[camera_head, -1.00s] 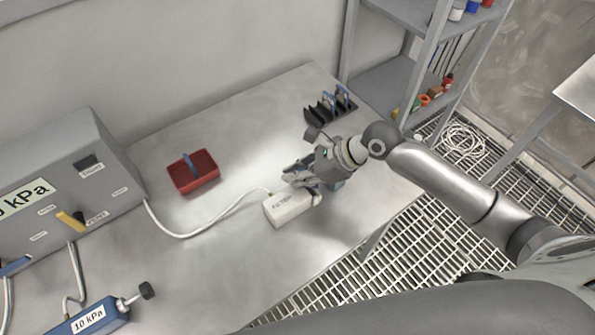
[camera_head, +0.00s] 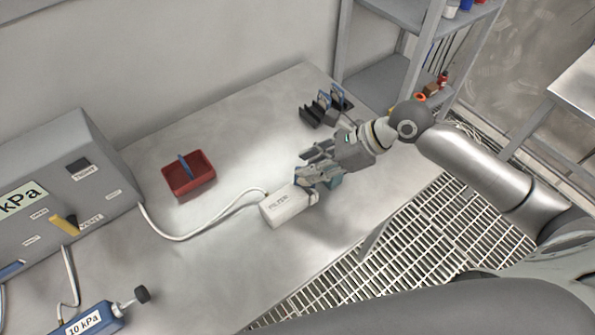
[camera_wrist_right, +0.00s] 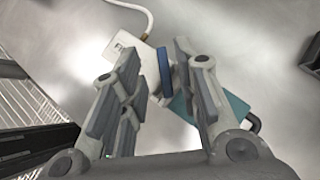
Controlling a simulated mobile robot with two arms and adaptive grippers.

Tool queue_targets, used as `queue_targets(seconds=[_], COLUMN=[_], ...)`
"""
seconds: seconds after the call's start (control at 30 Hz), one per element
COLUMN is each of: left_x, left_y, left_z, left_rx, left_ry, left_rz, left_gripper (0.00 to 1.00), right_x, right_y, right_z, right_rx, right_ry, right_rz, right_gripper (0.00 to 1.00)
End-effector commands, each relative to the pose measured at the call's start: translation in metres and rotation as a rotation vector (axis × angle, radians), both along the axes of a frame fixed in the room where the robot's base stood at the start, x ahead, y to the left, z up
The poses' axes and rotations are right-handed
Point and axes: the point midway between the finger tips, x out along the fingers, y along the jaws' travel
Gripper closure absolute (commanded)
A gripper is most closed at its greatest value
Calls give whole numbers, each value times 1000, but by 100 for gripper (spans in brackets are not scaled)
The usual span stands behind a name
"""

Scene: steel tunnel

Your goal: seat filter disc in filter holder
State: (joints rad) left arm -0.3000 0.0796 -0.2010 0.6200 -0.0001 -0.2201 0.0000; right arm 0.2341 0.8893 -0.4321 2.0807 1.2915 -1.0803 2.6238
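The white filter holder (camera_head: 288,207), a box marked FILTER with a white hose, lies on the steel table; it also shows in the right wrist view (camera_wrist_right: 122,45). A blue disc-like piece (camera_wrist_right: 163,72), seen edge-on, stands at the holder's gripper-side end. I take it for the filter disc; how deep it sits cannot be told. My right gripper (camera_wrist_right: 157,52) is at that end, its fingers apart, with the blue piece in the gap between them. A teal block (camera_wrist_right: 238,106) with a dark loop is partly hidden behind one finger. My left gripper is out of view.
A red tray (camera_head: 203,180) holding a blue piece stands left of the holder. A black rack (camera_head: 312,117) with blue-edged pieces is at the back. A grey pressure box (camera_head: 110,185) is at left, a blue 10 kPa tool (camera_head: 108,320) in front. A shelf stands behind the table's right end.

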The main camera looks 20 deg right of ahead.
Motion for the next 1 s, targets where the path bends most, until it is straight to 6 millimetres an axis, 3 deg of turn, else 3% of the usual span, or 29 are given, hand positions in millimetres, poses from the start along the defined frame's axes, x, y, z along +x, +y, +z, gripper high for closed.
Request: queue_targets(seconds=[0.2,0.4,1.0], left_x=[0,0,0], left_y=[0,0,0], left_z=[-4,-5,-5], left_rx=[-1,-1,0], left_ry=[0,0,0], left_rz=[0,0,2], left_gripper=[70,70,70], right_x=[-12,-17,-17], right_y=[-27,-36,-37], right_z=[28,40,41], right_rx=[-2,1,2], right_ry=[1,1,1], right_rz=[-1,0,0], right_gripper=[70,70,70])
